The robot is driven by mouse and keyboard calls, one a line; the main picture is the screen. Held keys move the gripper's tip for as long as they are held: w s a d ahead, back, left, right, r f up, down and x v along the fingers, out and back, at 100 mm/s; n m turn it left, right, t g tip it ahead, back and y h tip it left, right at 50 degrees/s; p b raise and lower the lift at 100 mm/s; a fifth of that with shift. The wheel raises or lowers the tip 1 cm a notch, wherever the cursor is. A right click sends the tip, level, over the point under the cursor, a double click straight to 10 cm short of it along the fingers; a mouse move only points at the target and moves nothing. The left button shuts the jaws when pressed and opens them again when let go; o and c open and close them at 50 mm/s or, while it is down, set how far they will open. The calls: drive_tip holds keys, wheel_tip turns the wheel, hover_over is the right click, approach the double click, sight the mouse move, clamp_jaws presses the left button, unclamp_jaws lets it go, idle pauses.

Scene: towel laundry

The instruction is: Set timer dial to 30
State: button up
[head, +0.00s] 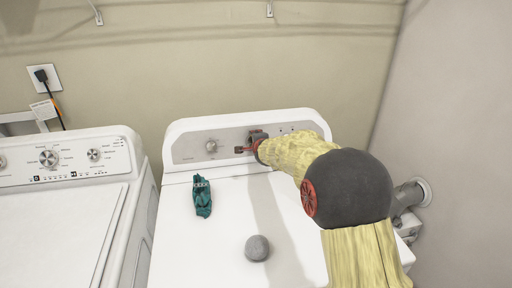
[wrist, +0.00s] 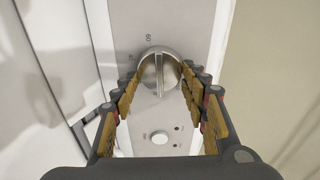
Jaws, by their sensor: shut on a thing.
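The timer dial (wrist: 160,70) is a round silver knob with a raised grip bar, on the grey control panel of the white dryer (head: 235,225). In the wrist view the bar runs nearly up and down the picture. A "60" mark shows above the dial; other marks at its left are too small to read surely. My gripper (head: 254,141) is at the panel, and in the wrist view its two padded fingers (wrist: 160,80) are shut on the dial's sides. In the head view my gripper hides this dial.
Another knob (head: 211,146) is on the panel left of my gripper. A teal cloth-like item (head: 202,196) and a grey ball (head: 257,248) lie on the dryer top. A white washer (head: 60,225) stands at the left. A vent pipe (head: 405,196) is at the right wall.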

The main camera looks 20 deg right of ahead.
drive_tip(key=m, duration=0.6)
drive_tip(key=shift+s+f, duration=0.1)
drive_tip(key=shift+f, duration=0.1)
drive_tip(key=m, duration=0.6)
drive_tip(key=shift+a+f+g+y, duration=0.15)
drive_tip(key=shift+g+y, duration=0.15)
drive_tip(key=o, duration=1)
drive_tip(key=shift+o, duration=0.6)
drive_tip(key=v, duration=1.2)
